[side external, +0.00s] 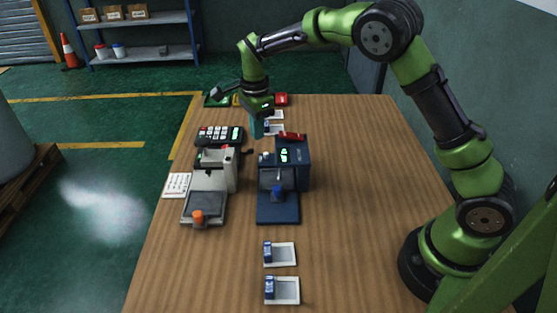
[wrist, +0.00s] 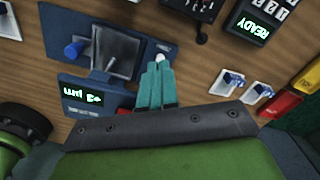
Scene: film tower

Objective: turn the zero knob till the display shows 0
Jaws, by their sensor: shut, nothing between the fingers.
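The dark blue instrument (side external: 293,170) stands mid-table; its lit green display (side external: 284,155) is too small to read there. The display also shows in the wrist view (wrist: 82,98), turned around, and I cannot read its value surely. A small white knob (wrist: 160,58) sits at the instrument's edge, and it shows in the side view (side external: 265,156) left of the display. My gripper (wrist: 158,70) has its teal fingers shut and empty, tips close to the knob in the wrist view. In the side view my gripper (side external: 257,135) is above and behind the knob; contact cannot be told.
A grey device (side external: 217,170) with an orange knob and a black keypad unit (side external: 219,135) stand left of the instrument. White trays with blue-topped pieces (side external: 280,254) lie in front, others behind. A red item (side external: 292,136) lies on the instrument. The table's right side is clear.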

